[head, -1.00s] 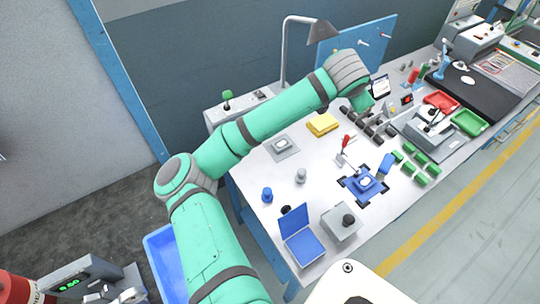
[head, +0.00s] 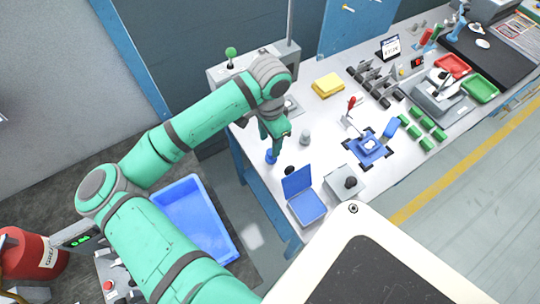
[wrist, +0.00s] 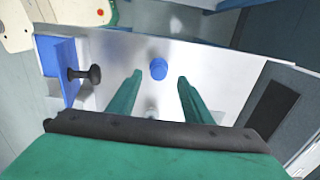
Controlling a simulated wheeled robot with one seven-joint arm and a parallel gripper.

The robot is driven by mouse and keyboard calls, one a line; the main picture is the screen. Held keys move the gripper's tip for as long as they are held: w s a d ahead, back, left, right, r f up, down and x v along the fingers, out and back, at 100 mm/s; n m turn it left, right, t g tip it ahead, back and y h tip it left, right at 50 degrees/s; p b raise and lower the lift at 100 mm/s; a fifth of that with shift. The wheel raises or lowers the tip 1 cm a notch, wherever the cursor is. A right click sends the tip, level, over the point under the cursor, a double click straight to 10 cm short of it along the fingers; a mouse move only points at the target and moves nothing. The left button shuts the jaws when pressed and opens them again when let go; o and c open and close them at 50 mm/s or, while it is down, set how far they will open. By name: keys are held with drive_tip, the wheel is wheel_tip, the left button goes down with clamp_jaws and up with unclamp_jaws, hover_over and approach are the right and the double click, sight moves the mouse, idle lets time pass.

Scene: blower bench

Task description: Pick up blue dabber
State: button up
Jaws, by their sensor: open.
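The blue dabber (head: 271,157) stands upright near the left edge of the white bench in the head view. My gripper (head: 275,142) is just above it, pointing down, and partly hides its top. In the wrist view the blue dabber (wrist: 158,68) shows in the gap between the two green fingertips of my gripper (wrist: 160,77). The fingers are apart with nothing held between them. I cannot tell how far the tips are above the dabber.
A grey dabber (head: 305,138) stands close by on the right. An open blue case (head: 308,206) and a grey block with a black knob (head: 347,184) are nearer the front edge. A blue bin (head: 232,240) is below the bench. A yellow stack (head: 327,86) lies farther back.

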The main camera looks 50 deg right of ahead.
sight(270, 151)
drive_tip(key=shift+s+d+f, duration=0.1)
drive_tip(key=shift+d+f, duration=0.05)
drive_tip(key=shift+f, duration=3.2)
drive_tip(key=c, duration=1.2)
drive_tip(key=shift+o, duration=0.2)
drive_tip(key=shift+s+r, duration=0.1)
drive_tip(key=shift+r, duration=0.4)
wheel_tip(270, 151, up, 17)
